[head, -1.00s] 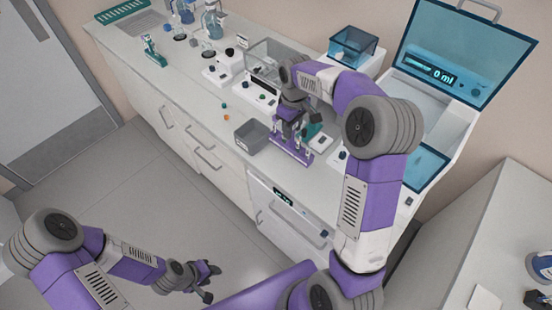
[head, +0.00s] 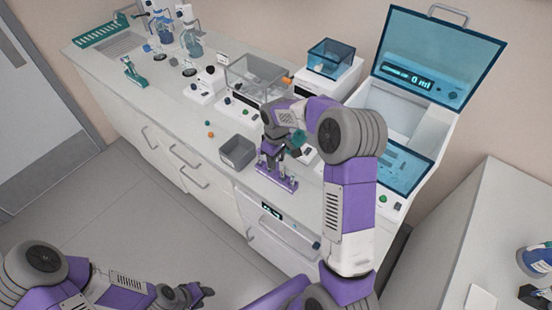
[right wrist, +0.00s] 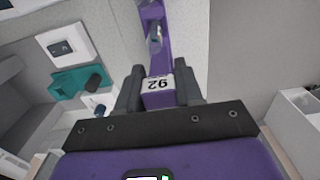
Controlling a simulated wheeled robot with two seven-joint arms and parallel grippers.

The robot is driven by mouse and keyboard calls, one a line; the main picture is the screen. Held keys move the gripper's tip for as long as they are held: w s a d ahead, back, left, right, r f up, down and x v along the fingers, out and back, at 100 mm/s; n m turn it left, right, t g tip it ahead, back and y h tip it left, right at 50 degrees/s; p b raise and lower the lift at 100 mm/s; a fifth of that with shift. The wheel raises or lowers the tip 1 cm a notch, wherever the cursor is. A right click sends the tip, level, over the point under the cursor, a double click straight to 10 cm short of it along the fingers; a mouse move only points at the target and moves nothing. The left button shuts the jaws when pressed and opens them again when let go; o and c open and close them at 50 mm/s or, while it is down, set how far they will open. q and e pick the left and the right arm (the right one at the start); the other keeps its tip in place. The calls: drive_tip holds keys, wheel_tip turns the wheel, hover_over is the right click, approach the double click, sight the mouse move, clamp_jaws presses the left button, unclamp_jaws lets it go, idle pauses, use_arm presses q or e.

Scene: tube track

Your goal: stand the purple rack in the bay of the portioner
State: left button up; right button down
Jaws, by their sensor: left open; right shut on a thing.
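The purple rack (head: 287,183) is upright at the counter's front edge, right of a grey bin. My right gripper (head: 271,158) is shut on it from above. In the right wrist view the rack (right wrist: 155,55) runs up between the fingers (right wrist: 158,92), with a label reading 92. I cannot tell whether its base touches the counter. The portioner (head: 372,99) is the white machine at the right, its teal lid raised and its display reading 0 ml. My arm partly covers its front, and I cannot make out the bay clearly. My left gripper (head: 197,292) is open and empty, low over the floor.
The grey bin (head: 237,153) stands close left of the rack. A clear-walled box (head: 254,77) and a teal-topped device (head: 331,60) stand behind my right arm. Glassware (head: 192,42) is at the far left. The counter's left front is mostly clear.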

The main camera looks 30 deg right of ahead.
drive_tip(key=c, duration=0.7)
unclamp_jaws()
drive_tip(key=shift+f, duration=0.15)
drive_tip(key=shift+c, duration=0.2)
drive_tip(key=shift+r, duration=0.3)
wheel_tip(320, 180, up, 12)
drive_tip(key=shift+f+p, duration=0.1)
drive_tip(key=shift+p, duration=0.45)
